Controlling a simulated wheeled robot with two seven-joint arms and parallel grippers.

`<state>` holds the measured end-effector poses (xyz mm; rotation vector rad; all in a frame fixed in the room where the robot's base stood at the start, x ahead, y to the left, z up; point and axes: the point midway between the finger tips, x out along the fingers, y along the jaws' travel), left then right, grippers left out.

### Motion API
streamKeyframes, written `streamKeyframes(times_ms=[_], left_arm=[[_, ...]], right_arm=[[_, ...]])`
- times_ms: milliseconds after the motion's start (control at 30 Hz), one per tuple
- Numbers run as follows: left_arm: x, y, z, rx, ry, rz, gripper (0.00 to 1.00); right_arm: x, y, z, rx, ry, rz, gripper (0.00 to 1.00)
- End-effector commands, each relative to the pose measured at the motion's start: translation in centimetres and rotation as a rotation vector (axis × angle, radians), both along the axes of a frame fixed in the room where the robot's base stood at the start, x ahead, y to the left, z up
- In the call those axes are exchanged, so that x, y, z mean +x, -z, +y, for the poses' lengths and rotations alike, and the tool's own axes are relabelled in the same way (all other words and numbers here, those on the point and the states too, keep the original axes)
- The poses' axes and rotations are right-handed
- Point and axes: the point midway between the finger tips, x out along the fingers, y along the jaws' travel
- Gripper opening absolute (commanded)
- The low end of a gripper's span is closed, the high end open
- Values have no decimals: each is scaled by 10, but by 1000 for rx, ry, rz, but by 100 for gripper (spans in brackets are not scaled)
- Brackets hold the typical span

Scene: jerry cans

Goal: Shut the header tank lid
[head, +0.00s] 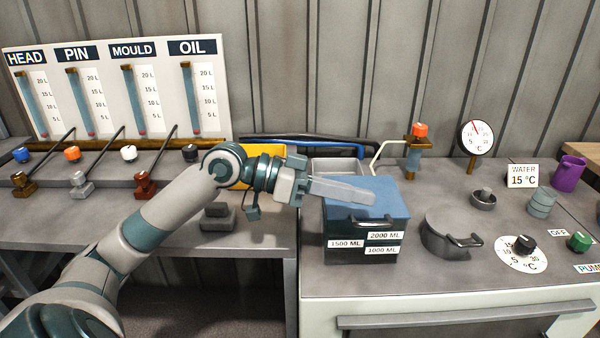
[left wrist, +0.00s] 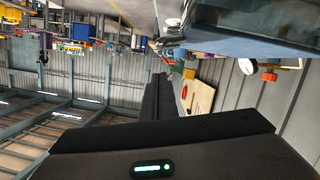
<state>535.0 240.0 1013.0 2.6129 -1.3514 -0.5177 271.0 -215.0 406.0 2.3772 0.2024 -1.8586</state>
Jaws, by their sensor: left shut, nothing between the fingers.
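A blue surface (left wrist: 250,30), likely the lid, fills the top right of the left wrist view. My right gripper is not in view.
A grey open tray (head: 338,166) sits behind the tank. A round pot (head: 448,238) with a handle stands close on its right, near a dial knob (head: 524,244). Levers and a gauge board (head: 115,90) are at the left. A gap separates the two counters.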

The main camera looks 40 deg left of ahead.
Motion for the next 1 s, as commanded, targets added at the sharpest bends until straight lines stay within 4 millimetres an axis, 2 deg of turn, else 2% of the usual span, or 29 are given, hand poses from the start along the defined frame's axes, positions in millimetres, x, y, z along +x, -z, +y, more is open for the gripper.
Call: streamKeyframes(times_ms=[200,567,1000], left_arm=[[0,-6,1,0,-2,1,0],[-17,-11,27,0,-2,3,0],[-46,-25,68,-1,-3,1,0]], right_arm=[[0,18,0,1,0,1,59],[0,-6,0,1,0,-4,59],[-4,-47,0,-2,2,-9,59]])
